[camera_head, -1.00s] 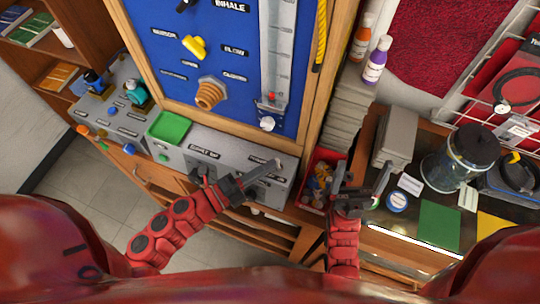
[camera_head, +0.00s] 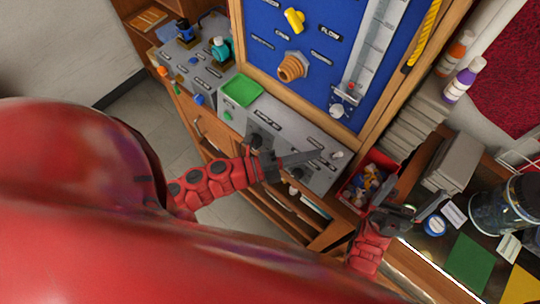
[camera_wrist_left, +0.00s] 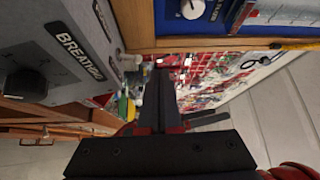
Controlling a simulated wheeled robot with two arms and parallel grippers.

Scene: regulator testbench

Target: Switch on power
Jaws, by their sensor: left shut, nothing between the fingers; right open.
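The grey control box (camera_head: 275,118) sits below the blue board in the head view, with dark knobs and small labels on its face. A small white knob or switch (camera_head: 337,155) shows near its right end. I cannot read which control is power. My left gripper (camera_head: 320,153) is shut and empty, and its tips lie over the right part of the box, just left of the white knob. Contact cannot be told. In the left wrist view, its fingers (camera_wrist_left: 159,88) point ahead beside a grey face with a black knob (camera_wrist_left: 25,83) marked "BREATHING". My right gripper (camera_head: 415,193) is open and empty.
A green tray (camera_head: 241,91) lies on the box's left end. A red bin (camera_head: 349,197) of small parts stands between the box and my right gripper. The blue board (camera_head: 330,40) has a wooden frame. Grey stacks and bottles stand at right.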

